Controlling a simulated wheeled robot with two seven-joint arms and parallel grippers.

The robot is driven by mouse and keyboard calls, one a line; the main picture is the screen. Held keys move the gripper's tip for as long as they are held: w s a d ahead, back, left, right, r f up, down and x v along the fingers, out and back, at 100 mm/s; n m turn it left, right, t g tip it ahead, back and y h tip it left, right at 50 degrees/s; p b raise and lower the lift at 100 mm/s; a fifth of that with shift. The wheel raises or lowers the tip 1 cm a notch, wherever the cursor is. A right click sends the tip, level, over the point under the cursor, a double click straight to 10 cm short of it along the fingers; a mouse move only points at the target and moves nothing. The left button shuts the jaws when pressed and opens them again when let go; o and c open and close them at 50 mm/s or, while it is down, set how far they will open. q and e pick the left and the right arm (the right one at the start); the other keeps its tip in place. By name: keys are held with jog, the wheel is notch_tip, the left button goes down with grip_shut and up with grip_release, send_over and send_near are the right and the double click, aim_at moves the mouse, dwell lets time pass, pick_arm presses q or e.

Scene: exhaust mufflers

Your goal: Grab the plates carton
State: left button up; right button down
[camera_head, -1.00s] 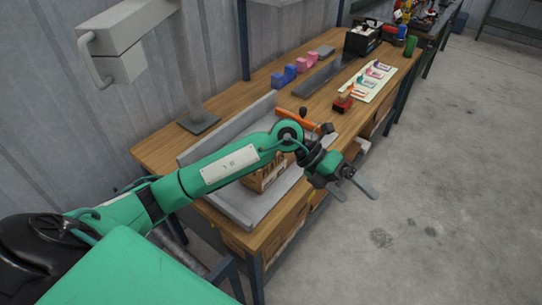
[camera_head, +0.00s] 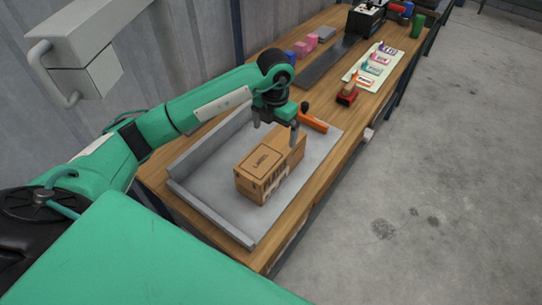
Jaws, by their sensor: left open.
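A brown cardboard carton (camera_head: 262,172) with dark printing on top sits on a grey metal tray (camera_head: 222,208) on the wooden workbench. A second brown carton part (camera_head: 291,150) shows right behind it; I cannot tell whether it is a separate box. I cannot read which carton is the plates one. My left gripper (camera_head: 275,134) is open and points down above the far end of the cartons. Its fingers appear empty, and I cannot tell the exact height gap. My right gripper is not in view.
An orange-handled tool (camera_head: 312,122) lies at the tray's far edge. A red and black stamp-like item (camera_head: 348,95) and a pale board with several coloured tags (camera_head: 371,64) lie farther along the bench (camera_head: 332,103).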

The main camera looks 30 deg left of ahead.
aim_at(272, 149)
pick_arm(q)
notch_tip(272, 149, down, 5)
jog(key=shift+w+a+r+p, duration=0.1)
jog(key=shift+a+p, duration=0.05)
jog(key=shift+p, duration=0.3)
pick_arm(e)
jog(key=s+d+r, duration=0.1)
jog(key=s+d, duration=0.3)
pick_arm(q)
jog(key=shift+f+p, duration=0.4)
jog(key=shift+f, duration=0.35)
jog(key=f+p, duration=0.1)
jog(key=f, duration=0.2)
jog(key=shift+s+a+f+p, duration=0.15)
jog(key=shift+s+p, duration=0.2)
jog(key=shift+s, duration=0.05)
jog(key=shift+f, duration=0.6)
jog(key=c, duration=1.3)
jog(key=shift+c, duration=0.5)
jog(key=shift+w, duration=0.1)
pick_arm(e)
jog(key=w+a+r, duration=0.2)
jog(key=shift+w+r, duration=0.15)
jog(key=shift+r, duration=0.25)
